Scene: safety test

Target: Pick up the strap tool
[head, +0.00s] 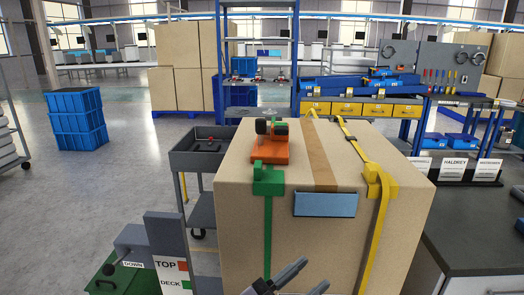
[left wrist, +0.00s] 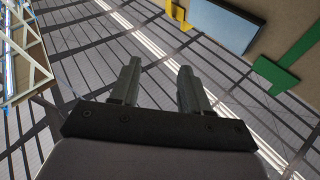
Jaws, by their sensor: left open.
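The strap tool, orange with a black top part (head: 271,142), sits on top of a large cardboard box (head: 235,190), near its front left edge. It is just behind the green corner guard (head: 268,178). My left gripper (head: 306,277) is low in front of the box, below the blue label (head: 325,204), and well below the tool. In the left wrist view its two fingers (left wrist: 157,88) are apart with nothing between them. The strap tool does not show clearly there. My right gripper is not in view.
A green strap and a yellow strap (head: 378,220) run down the box's front. A grey cart (head: 203,160) stands left of the box, a dark-topped bench (head: 470,230) to the right. Blue crates (head: 77,120) stand far left. Floor between is open.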

